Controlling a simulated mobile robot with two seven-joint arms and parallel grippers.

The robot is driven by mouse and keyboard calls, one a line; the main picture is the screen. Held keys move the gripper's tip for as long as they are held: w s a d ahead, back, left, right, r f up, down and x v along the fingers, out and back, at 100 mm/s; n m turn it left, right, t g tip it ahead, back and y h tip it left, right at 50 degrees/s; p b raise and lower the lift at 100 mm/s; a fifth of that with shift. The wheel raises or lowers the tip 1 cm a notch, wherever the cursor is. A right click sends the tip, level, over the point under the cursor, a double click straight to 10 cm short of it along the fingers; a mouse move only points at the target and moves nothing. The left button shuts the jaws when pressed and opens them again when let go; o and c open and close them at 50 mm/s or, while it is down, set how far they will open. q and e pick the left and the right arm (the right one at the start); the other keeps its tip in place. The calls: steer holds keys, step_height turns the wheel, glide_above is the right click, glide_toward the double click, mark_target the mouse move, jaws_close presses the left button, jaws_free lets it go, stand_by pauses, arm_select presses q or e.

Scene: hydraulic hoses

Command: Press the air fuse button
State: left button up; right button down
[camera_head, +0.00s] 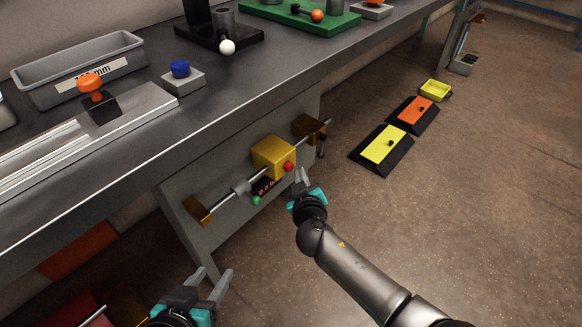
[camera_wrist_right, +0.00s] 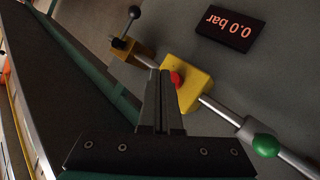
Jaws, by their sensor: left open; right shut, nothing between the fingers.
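A yellow block (camera_head: 273,155) with a red button (camera_head: 288,166) sits on a pipe on the bench's side panel. In the right wrist view the red button (camera_wrist_right: 178,78) stands on the yellow block (camera_wrist_right: 194,90). My right gripper (camera_head: 301,173) is shut and empty, its tips close beside the red button. In the wrist view the fingertips (camera_wrist_right: 160,73) appear just left of the button; I cannot tell if they touch it. My left gripper (camera_head: 209,276) is open and empty, low in front of the bench.
A green knob (camera_head: 256,200) and a brass fitting (camera_head: 198,209) are left along the pipe. A display (camera_wrist_right: 231,27) reads 0.0 bar. A black-knobbed lever (camera_wrist_right: 134,12) is at the other end. The bench top (camera_head: 215,105) overhangs with a blue button (camera_head: 180,69); open floor lies right.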

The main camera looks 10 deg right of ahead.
steer(key=shift+s+d, duration=0.1)
steer(key=s+d, duration=0.1)
steer(key=s, duration=0.1)
steer(key=s+d, duration=0.1)
steer(key=d, duration=0.1)
steer(key=shift+s+p, duration=0.35)
stand_by(0.7)
